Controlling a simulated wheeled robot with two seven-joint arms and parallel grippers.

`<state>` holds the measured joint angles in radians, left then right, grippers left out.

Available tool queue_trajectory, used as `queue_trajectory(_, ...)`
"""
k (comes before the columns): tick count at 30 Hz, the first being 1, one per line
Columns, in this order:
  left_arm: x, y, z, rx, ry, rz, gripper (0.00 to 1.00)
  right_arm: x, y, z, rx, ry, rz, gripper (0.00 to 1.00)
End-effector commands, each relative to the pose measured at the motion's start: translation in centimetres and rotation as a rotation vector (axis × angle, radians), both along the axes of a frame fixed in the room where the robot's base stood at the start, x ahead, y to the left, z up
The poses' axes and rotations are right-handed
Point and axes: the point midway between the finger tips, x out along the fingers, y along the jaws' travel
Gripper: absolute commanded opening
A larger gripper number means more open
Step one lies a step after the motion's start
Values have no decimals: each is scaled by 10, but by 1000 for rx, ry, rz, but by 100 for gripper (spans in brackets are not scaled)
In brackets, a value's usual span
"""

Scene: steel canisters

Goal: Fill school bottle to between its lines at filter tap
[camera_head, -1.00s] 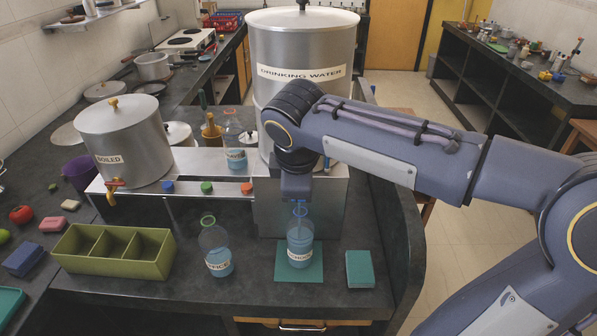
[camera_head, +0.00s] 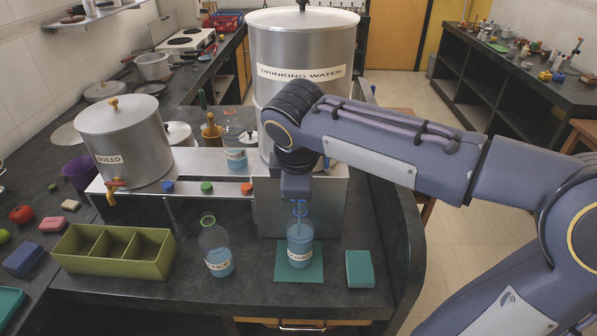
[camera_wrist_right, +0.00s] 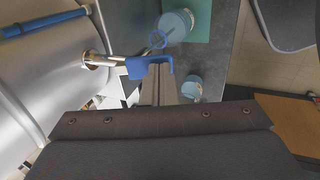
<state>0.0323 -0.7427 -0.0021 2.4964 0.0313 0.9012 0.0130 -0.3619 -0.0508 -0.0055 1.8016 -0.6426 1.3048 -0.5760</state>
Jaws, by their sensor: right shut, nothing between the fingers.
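The school bottle (camera_head: 300,240), clear with blue water and a white label, stands upright on a green mat (camera_head: 284,275) below the drinking water canister (camera_head: 300,100). A thin bluish streak, looking like water, shows at its neck. Its fill lines are too small to read. My right gripper (camera_wrist_right: 160,82) is shut and empty, its tips against or very near the blue tap lever (camera_wrist_right: 150,66). In the head view my right wrist hides the tap. The bottle (camera_wrist_right: 176,24) also shows in the wrist view. My left gripper is out of view.
The office bottle (camera_head: 215,248) stands left of the mat, and a third bottle (camera_head: 235,152) stands on the raised shelf. A green divided box (camera_head: 112,268) is at left, a teal block (camera_head: 360,269) at right. The boiled canister (camera_head: 125,142) stands behind the box.

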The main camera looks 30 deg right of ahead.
Motion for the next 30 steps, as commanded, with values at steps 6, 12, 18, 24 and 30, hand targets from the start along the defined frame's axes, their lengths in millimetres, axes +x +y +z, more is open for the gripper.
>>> queue_trajectory(6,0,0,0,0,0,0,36,0,0,0,-1,0,0,0)
queue_trajectory(12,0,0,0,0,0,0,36,0,0,0,-1,0,0,0)
queue_trajectory(18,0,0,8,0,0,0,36,0,0,8,0,0,0,0)
queue_trajectory(24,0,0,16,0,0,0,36,0,0,17,-1,0,0,0)
queue_trajectory(30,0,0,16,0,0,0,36,0,0,16,0,0,0,0)
